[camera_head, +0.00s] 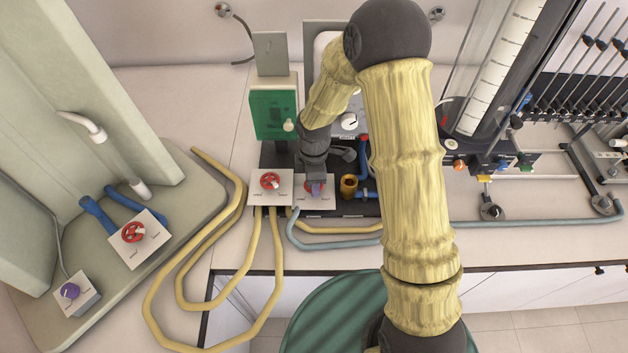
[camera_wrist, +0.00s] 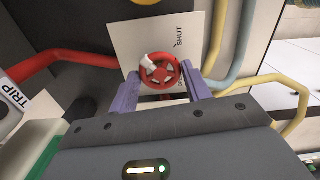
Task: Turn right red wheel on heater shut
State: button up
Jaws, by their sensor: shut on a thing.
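The right red wheel (camera_wrist: 163,70) is on a white plate (camera_wrist: 181,30) in the wrist view. The plate carries the word SHUT and a second, mostly hidden word. A white mark on the wheel points up and left. My gripper (camera_wrist: 160,75) has its purple fingers on either side of the wheel, shut on its rim. In the head view my gripper (camera_head: 315,187) is down at the right plate (camera_head: 328,201) and largely covers the wheel. The left red wheel (camera_head: 270,181) is on its own white plate just to the left.
A green panel (camera_head: 272,115) stands behind the wheels. Yellow hoses (camera_head: 250,265) and a blue-grey hose (camera_head: 335,243) run from the plates. A brass fitting (camera_head: 348,186) is close on the right. Another red wheel (camera_head: 133,231) and a purple knob (camera_head: 70,291) are on the left board.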

jog(key=m+b, duration=0.1)
jog(key=m, duration=0.3)
jog(key=shift+m, duration=0.4)
jog(key=m+b, duration=0.1)
jog(key=m, duration=0.2)
jog(key=shift+m, duration=0.3)
jog(key=m+b, duration=0.1)
jog(key=m, duration=0.7)
jog(key=shift+m, duration=0.3)
jog(key=o, duration=1)
jog(key=shift+b, duration=0.3)
